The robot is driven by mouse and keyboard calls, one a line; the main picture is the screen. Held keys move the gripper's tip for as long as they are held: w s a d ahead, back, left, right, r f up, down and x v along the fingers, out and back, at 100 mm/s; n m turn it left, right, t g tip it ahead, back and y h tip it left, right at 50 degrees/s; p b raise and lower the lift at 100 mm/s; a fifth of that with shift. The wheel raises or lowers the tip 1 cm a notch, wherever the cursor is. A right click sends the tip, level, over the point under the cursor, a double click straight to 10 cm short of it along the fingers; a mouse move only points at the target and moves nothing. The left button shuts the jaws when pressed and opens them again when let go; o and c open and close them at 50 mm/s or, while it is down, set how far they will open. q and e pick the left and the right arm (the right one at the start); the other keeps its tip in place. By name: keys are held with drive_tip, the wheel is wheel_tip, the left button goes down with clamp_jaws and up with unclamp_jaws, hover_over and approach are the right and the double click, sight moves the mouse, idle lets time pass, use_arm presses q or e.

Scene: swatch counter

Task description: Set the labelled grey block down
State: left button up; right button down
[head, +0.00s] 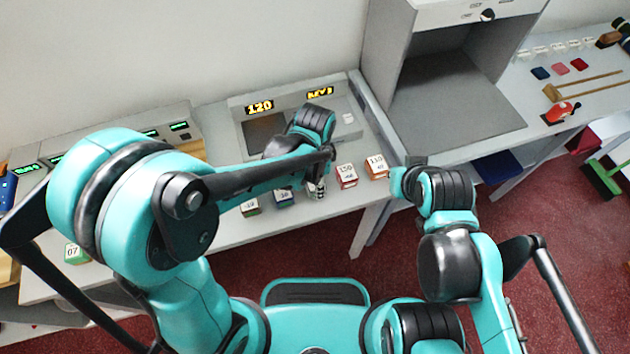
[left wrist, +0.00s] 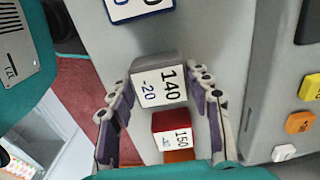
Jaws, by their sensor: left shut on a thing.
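The grey block (left wrist: 161,80) shows in the left wrist view with a white label reading 140 and -20. My left gripper (left wrist: 163,84) is shut on it, with a finger on each side. In the head view my left gripper (head: 318,187) is low over the counter's front part, between a blue block (head: 283,197) and a red block (head: 346,176). The grey block is mostly hidden there, and I cannot tell whether it touches the counter. My right arm is at the right of the head view; its gripper does not show.
The red block (left wrist: 172,135), labelled 150, is close beside the grey one in the wrist view. An orange block (head: 377,167) and a green block (head: 250,207) stand along the same counter edge. A display console (head: 290,110) stands behind. A grey booth (head: 455,90) is to the right.

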use_arm(q)
drive_tip(key=shift+f, duration=0.15)
drive_tip(key=o, duration=1.2)
drive_tip(key=shift+r, duration=0.25)
wheel_tip(320, 180, up, 12)
drive_tip(key=p, duration=0.4)
drive_tip(key=s+a+r+n+t, duration=0.1)
drive_tip(key=a+n+t, duration=0.1)
drive_tip(key=a+n, duration=0.2)
drive_tip(key=s+a+r+n+t, duration=0.2)
drive_tip(key=a+n, duration=0.3)
drive_tip(key=a, duration=0.3)
drive_tip(key=s+a+r+n+t, duration=0.2)
drive_tip(key=a+n+t, duration=0.1)
drive_tip(key=a+n, duration=0.2)
drive_tip(key=shift+s+a+r, duration=0.1)
drive_tip(key=shift+a+r, duration=0.15)
drive_tip(key=shift+a, duration=0.2)
